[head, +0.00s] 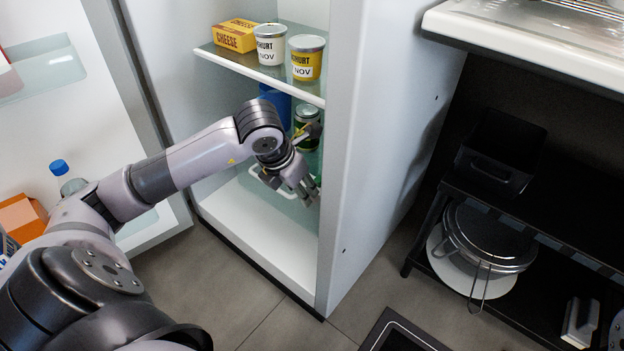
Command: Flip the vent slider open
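I cannot make out a vent slider in the head view. My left gripper (291,187) is inside the lower part of an open fridge, below the glass shelf and near the right inner wall. Its fingers look spread apart, with nothing visible held between them. A green jar (307,114) and a blue container (273,99) stand behind the gripper, partly hidden by my arm.
The fridge shelf (228,61) holds a cheese box (235,35), a white yoghurt tub (270,45) and a yellow one (306,58). The open door (95,135) is left. The fridge side wall (385,140) separates a black rack (560,210) at right.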

